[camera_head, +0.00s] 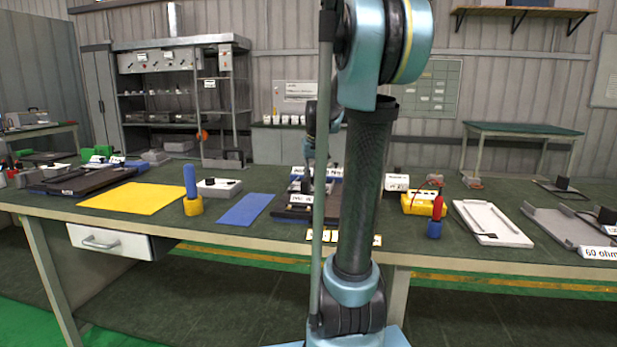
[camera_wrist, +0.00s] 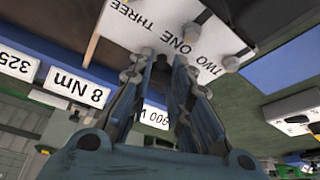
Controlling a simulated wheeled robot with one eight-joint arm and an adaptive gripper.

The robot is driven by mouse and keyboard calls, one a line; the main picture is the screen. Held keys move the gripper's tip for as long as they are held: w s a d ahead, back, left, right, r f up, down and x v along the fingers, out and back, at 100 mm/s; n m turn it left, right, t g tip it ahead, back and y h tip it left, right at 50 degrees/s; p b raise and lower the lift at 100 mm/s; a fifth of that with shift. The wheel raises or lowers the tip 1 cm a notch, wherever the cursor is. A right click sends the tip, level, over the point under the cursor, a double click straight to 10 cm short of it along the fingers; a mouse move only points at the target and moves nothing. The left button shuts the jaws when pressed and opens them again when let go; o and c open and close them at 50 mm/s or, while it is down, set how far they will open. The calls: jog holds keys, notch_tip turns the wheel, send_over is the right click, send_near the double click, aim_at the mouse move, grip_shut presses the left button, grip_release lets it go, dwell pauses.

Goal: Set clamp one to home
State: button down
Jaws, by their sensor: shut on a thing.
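A white panel (camera_wrist: 160,25) with the upside-down words THREE, ONE and TWO fills the top of the wrist view. Small grey knobs stand along it, one of them (camera_wrist: 232,62) beside the word TWO. My gripper (camera_wrist: 165,60) reaches to the panel's edge near the word ONE. Its fingertips are close together on a small part there, which looks like clamp one; the fingers mostly hide it. In the head view my arm covers much of this spot, and only part of the gripper end shows behind it.
Labelled blocks, one reading 8 Nm (camera_wrist: 80,87), stand close beside my fingers. On the green bench are a yellow mat (camera_head: 135,198), a blue mat (camera_head: 245,209), a blue-handled tool (camera_head: 190,182), a yellow box (camera_head: 418,204) and a white tray (camera_head: 490,222).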

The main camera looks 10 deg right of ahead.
aim_at(314, 189)
jog(key=shift+s+a, duration=0.1)
jog(key=c, duration=1.7)
grip_release()
jog(key=shift+s, duration=0.1)
jog(key=shift+r, duration=0.2)
jog(key=v, duration=1.1)
jog(key=shift+r, duration=0.25)
jog(key=shift+s, duration=0.15)
